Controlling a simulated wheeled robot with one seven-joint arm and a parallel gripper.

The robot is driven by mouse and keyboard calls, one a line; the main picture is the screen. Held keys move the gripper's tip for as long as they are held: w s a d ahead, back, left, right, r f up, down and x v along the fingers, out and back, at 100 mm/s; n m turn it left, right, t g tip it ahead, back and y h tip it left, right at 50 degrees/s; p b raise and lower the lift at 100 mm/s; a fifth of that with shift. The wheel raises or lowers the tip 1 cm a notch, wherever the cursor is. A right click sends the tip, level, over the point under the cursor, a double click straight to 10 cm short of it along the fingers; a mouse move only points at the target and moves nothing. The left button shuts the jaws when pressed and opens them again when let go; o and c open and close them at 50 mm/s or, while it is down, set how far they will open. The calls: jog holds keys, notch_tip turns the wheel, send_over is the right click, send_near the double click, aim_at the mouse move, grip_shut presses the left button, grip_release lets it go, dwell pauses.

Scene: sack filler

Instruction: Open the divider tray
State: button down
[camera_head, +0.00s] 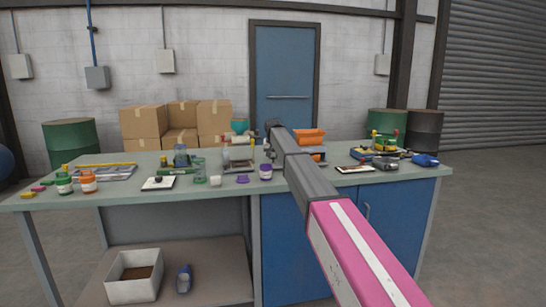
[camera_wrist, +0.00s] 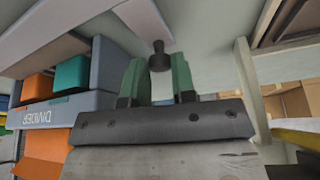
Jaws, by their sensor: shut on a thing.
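In the wrist view, a blue-grey tray (camera_wrist: 90,103) lies at the left, with the word DIVIDER upside down on its edge. Orange (camera_wrist: 37,87) and teal (camera_wrist: 71,74) blocks show in or against it. In the head view, my arm reaches over the bench and hides the fingers. I cannot pick out the divider tray there.
The bench (camera_head: 405,181) holds many small items: paint jars (camera_head: 88,182) at left, an orange bin (camera_head: 309,136) behind my arm, and a blue item (camera_head: 425,160) at right. A white box (camera_head: 133,290) stands on the lower shelf. Cardboard boxes (camera_head: 143,121) stand behind.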

jog(key=s+d, duration=0.1)
jog(key=s, duration=0.2)
jog(key=s+d, duration=0.1)
jog(key=s, duration=0.3)
jog(key=s+d, duration=0.1)
jog(key=s, duration=0.2)
jog(key=shift+s, duration=0.2)
jog(key=c, duration=0.9)
grip_release()
jog(key=shift+w, duration=0.1)
jog(key=shift+c, duration=0.2)
jog(key=v, duration=1)
jog(key=shift+r, duration=0.4)
jog(key=shift+s, duration=0.25)
